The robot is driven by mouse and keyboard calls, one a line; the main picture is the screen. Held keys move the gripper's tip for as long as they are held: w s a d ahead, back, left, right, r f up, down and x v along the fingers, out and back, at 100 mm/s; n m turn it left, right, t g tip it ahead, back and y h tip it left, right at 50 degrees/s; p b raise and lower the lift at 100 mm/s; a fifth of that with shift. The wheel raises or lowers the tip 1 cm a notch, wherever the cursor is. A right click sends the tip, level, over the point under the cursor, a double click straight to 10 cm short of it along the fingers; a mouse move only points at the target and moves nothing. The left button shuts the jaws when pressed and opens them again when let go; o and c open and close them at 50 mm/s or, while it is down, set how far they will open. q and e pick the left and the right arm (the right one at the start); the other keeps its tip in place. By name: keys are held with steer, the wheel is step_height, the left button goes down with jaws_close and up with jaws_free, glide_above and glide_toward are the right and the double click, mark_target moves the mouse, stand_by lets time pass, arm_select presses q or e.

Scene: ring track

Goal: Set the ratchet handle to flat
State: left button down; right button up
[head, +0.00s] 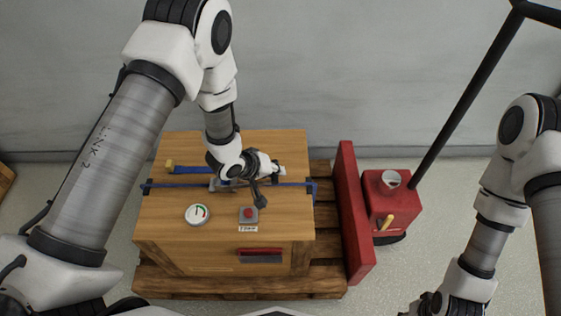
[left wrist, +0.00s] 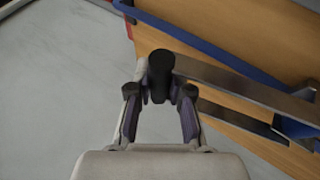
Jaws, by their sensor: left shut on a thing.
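The ratchet handle is a grey metal bar (left wrist: 245,90) ending in a black grip (left wrist: 160,68) in the left wrist view. My left gripper (left wrist: 160,92) is shut on the black grip, with a finger on either side. In the head view, my left gripper (head: 276,173) is above the top of the wooden crate (head: 170,222), by the blue strap (head: 173,185). My left arm and wrist hide most of the ratchet there. The handle's exact tilt cannot be told. My right gripper (head: 424,304) is partly in view at the bottom edge, its jaws unclear.
A round gauge (head: 198,214) and a red button (head: 248,213) are on the crate. The crate stands on a wooden pallet (head: 170,285). A red upright panel (head: 352,215) and a red box (head: 385,190) with a black pole stand at right.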

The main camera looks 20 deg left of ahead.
arm_select(q)
steer(key=shift+w+d+f, duration=0.1)
steer(key=shift+d+f, duration=0.1)
steer(key=shift+f, duration=0.6)
steer(key=shift+w+d+f, duration=0.1)
steer(key=shift+d+f, duration=0.05)
steer(key=shift+f, duration=0.6)
steer(key=c, duration=1)
jaws_free()
steer(key=shift+c, duration=0.2)
steer(key=shift+s+a, duration=0.1)
steer(key=v, duration=1.2)
steer(key=shift+f, duration=0.1)
